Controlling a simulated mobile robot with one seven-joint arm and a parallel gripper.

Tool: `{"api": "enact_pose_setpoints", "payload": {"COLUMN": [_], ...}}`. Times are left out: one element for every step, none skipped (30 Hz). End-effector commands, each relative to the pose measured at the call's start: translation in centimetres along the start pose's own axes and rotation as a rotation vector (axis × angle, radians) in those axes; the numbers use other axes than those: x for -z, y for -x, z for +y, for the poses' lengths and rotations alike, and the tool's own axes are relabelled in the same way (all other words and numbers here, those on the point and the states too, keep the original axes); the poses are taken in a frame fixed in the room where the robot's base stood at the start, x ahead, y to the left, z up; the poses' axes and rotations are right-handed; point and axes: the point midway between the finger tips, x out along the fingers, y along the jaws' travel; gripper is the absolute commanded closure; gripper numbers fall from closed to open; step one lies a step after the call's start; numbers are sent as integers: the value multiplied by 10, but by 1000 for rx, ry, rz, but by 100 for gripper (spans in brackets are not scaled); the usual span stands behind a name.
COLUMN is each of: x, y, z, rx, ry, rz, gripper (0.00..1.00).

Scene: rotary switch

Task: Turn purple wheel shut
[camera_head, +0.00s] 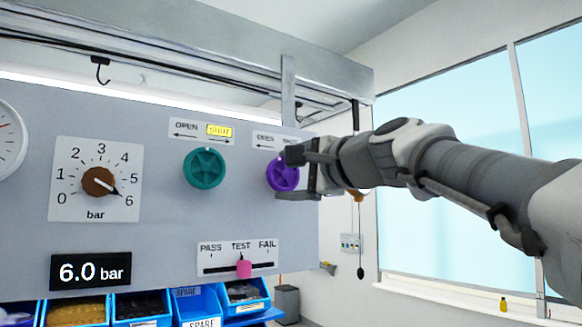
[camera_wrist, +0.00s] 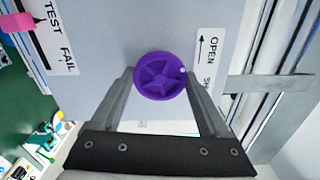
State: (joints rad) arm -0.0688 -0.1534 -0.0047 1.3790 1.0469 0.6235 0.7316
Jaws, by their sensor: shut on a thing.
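The purple wheel (camera_head: 278,175) is on the grey panel, right of the teal wheel, with its right part hidden behind my gripper (camera_head: 297,174) in the head view. In the wrist view the purple wheel (camera_wrist: 160,84) faces me, with a small white dot on its rim on the label side. My gripper (camera_wrist: 161,73) is shut on it, one finger on each side. The wheel's OPEN/SHUT label (camera_head: 266,140) is partly covered by my gripper; the part I see is white.
The teal wheel (camera_head: 205,168) is to the left, its label (camera_head: 219,131) lit yellow at SHUT. The brown dial (camera_head: 97,181) points near 6, and the display (camera_head: 91,271) reads 6.0 bar. The pink slider (camera_head: 244,268) stands at TEST. Blue bins (camera_head: 198,304) are below.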

Motion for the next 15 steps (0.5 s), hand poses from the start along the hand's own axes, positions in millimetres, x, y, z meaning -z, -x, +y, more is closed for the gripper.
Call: {"api": "enact_pose_setpoints", "payload": {"x": [0,0,0,0,0,0,0,0,0,0,0,0,0,0,0], "y": [0,0,0,0,0,0,0,0,0,0,0,0,0,0,0], "z": [-2,-2,-2,-2,-2,-2,-2,-1,-1,-1,-1,-1,-1,-1,-1], "rx": [-1,-1,-2,-2,-2,-1,-1,-2,-2,-1,-1,0,0,-1,-1], "ry": [-45,-72,-108,-135,-160,-193,-218,-240,-269,-290,-310,-335,-353,-368,-389], "rz": [0,0,0,0,0,0,0,0,0,0,0,1,1,1,1], "gripper": [77,77,77,77,77,77,77,77,77,77,77,77,77,77,77]}}
